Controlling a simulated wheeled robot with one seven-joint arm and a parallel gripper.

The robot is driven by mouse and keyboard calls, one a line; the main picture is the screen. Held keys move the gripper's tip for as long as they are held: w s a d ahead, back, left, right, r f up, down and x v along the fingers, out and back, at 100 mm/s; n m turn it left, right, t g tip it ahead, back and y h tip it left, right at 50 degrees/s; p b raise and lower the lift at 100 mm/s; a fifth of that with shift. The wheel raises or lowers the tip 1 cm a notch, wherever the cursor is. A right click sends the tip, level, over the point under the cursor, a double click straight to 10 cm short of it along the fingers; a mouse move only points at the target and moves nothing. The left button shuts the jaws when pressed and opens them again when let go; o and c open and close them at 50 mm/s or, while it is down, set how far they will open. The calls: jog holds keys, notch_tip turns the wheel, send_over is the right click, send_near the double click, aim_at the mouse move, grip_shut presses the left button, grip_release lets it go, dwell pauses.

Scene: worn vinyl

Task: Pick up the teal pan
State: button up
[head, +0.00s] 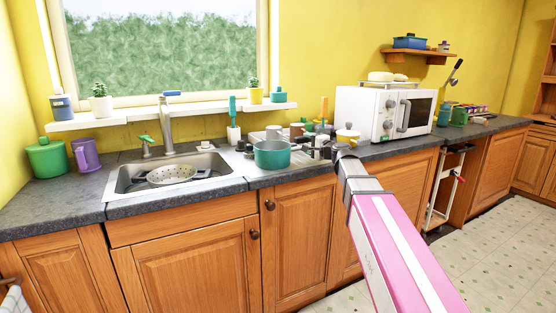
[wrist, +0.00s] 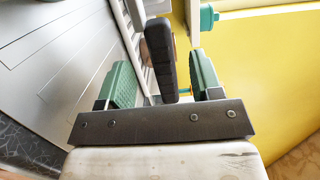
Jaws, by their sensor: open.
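The teal pan (head: 271,154) stands on the counter just right of the sink in the head view, with its dark handle pointing right toward my gripper (head: 324,148). In the wrist view my gripper (wrist: 163,82) is open, its two green-padded fingers spread apart. A dark bar (wrist: 160,55), which looks like the pan's handle, shows between the fingers, with a gap visible on each side. The pan's body cannot be made out for certain in the wrist view.
The sink (head: 170,172) holds a colander (head: 171,175). The yellow wall is close behind.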

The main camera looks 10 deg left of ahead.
aim_at(303, 141)
jog(key=x, duration=0.4)
jog(key=shift+w, duration=0.15)
grip_shut()
dwell(1.2)
